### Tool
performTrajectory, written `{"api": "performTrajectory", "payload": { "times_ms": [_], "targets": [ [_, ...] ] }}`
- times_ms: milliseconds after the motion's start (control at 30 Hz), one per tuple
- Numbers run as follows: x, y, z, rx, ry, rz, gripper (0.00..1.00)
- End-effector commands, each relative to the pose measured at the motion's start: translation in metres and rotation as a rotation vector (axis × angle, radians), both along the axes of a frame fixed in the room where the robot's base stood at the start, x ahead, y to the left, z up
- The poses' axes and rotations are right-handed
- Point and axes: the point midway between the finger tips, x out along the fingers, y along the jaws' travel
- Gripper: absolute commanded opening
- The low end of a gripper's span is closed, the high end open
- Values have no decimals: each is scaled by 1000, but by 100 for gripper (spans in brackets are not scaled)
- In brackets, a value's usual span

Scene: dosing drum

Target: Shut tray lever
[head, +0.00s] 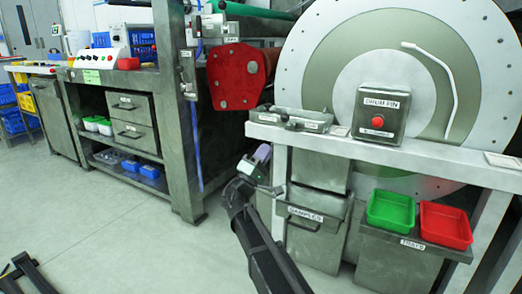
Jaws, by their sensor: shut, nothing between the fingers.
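I cannot pick out the tray lever for certain. A small lever with a black knob (266,107) stands at the left end of a shallow grey metal tray (312,120) on the bench rail. My gripper (258,160) is below and left of this tray, in front of the bench's left leg. It is shut and empty, with a visible gap between it and the lever. The fingertips are small and hard to make out.
A drum pin box (377,121) with a red button stands on the rail before the large drum (330,50). Green (391,210) and red (446,225) trays sit lower right, beside the samples drawer (312,228). A workbench (130,75) stands left; the floor between is clear.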

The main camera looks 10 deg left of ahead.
Motion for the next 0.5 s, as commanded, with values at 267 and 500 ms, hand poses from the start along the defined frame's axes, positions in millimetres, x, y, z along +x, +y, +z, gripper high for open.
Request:
{"api": "performTrajectory", "payload": {
  "times_ms": [267,500],
  "targets": [
    [36,-25,48,1,0,-2,0],
    [51,-36,61,0,0,0,0]
  ]
}}
